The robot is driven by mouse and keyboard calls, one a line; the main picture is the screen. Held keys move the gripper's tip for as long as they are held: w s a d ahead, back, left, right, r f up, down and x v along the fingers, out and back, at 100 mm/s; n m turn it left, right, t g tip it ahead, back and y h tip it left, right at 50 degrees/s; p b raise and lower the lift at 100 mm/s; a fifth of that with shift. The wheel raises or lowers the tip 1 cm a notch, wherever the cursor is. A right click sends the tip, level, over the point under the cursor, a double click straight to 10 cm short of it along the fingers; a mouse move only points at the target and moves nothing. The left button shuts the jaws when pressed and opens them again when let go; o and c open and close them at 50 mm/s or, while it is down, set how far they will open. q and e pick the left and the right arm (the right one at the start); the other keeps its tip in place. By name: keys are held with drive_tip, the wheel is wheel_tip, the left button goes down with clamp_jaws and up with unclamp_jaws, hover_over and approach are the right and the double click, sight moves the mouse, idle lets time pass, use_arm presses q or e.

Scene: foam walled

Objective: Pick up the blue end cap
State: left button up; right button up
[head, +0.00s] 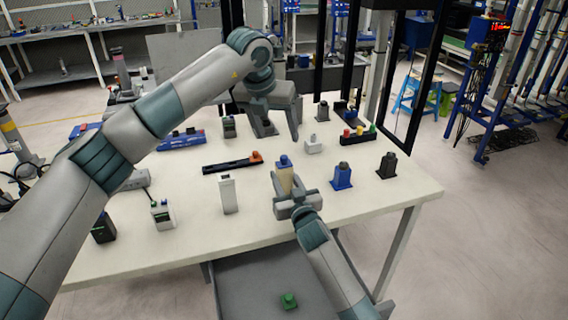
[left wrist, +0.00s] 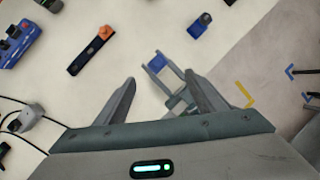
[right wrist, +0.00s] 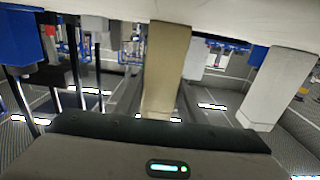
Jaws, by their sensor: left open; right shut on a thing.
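The blue end cap (head: 284,160) tops a beige upright block (head: 284,181) near the middle of the table. My right gripper (head: 291,189) is shut at it from the near side; the fingertips are mostly hidden, and I cannot tell whether there is clearance below. The beige block (right wrist: 165,70) fills the middle of the right wrist view. My left gripper (head: 281,124) is open and empty above the table behind the cap. In the left wrist view its spread fingers (left wrist: 165,93) frame the grey right gripper and a blue part, seemingly the cap (left wrist: 156,64).
A blue device (head: 342,177) and black device (head: 387,165) stand to the right, a white device (head: 228,195) to the left. A black rail with an orange end (head: 232,164) lies behind left. A grey bin (head: 245,285) with a green piece (head: 289,300) sits below the near edge.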

sight(284, 158)
use_arm(q)
drive_tip(key=shift+s+d+m, duration=0.1)
drive_tip(key=shift+s+m, duration=0.05)
drive_tip(key=shift+m, duration=0.75)
drive_tip(key=shift+f, duration=0.15)
drive_tip(key=x, duration=0.6)
drive_tip(key=shift+f, duration=0.25)
drive_tip(key=shift+w+f, duration=0.1)
drive_tip(key=shift+w, duration=0.15)
drive_tip(key=shift+a+x, duration=0.1)
drive_tip(key=shift+x, duration=1.15)
drive_tip(key=shift+a+x, duration=0.15)
drive_tip(key=shift+x, duration=1.15)
